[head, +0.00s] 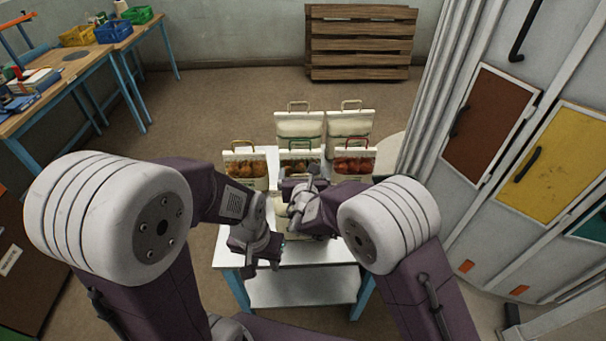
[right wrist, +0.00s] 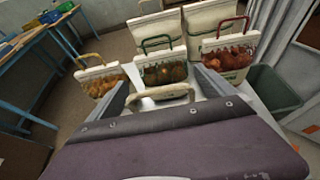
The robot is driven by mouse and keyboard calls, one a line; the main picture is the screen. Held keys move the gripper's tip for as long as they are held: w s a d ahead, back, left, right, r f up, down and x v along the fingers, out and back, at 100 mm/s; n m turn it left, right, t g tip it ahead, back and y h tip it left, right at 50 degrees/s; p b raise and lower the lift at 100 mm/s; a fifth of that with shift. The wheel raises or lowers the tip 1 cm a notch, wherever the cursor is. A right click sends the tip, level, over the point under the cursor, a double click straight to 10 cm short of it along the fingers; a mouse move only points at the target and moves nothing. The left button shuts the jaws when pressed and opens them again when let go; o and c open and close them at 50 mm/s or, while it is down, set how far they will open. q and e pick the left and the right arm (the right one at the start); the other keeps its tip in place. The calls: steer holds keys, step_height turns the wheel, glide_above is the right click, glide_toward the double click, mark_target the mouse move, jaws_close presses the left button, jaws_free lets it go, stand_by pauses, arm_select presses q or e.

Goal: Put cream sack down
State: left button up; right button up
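A cream sack (head: 281,208) is on the near part of the white table, mostly hidden by my grippers; whether it rests fully on the table cannot be seen. In the right wrist view its cream handle (right wrist: 160,94) lies between the spread fingers. My right gripper (head: 296,200) is over the sack, its fingers wide apart and open around the handle. My left gripper (head: 268,250) is low at the table's near left side, beside the sack; its fingertips are too small and covered to read.
Two plain sacks (head: 299,124) stand behind. A dark green bin (right wrist: 270,93) is at the right. Lockers (head: 500,120) stand further right.

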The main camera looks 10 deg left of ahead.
steer(key=shift+s+r, duration=0.1)
steer(key=b+v, duration=0.1)
steer(key=v, duration=1)
steer(key=shift+s+r, duration=0.15)
steer(key=shift+s, duration=0.2)
steer(key=shift+d, duration=0.1)
